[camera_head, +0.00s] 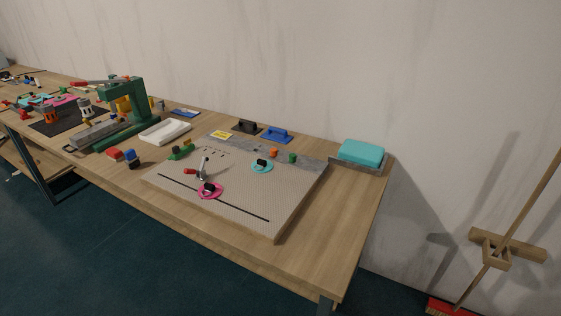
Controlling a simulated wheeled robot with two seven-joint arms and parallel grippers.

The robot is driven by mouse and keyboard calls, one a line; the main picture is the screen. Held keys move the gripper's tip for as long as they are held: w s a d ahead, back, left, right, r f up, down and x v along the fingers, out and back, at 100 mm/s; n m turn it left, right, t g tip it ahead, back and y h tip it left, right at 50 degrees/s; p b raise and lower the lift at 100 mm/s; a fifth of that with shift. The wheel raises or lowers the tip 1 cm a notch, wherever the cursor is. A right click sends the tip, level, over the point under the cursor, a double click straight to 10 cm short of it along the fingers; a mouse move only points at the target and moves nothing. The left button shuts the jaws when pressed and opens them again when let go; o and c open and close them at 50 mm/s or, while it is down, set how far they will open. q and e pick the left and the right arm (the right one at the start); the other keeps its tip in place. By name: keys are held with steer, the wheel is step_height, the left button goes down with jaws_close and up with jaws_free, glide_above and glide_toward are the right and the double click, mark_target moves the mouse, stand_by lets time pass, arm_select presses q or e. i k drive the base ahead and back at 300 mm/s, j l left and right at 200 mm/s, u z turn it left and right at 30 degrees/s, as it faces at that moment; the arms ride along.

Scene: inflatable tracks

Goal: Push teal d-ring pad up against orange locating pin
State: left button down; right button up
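The teal d-ring pad (260,170) lies flat on the right part of the light patterned board, with a black piece on its middle. The orange locating pin (274,153) stands just behind it and slightly to the right, near the grey strip. A small gap seems to separate pad and pin, but at this size I cannot be sure. Neither of my grippers shows in the head view.
A pink pad (213,195) with a black piece lies front left on the board (240,196). A green block (292,158) stands right of the orange pin. A metal lever clamp (203,170) stands at left. The board's front right is clear.

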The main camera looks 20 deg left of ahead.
mark_target(261, 166)
steer(key=j+z, duration=0.45)
steer(key=j, duration=0.25)
steer(key=j+z, duration=0.4)
steer(key=j, duration=0.35)
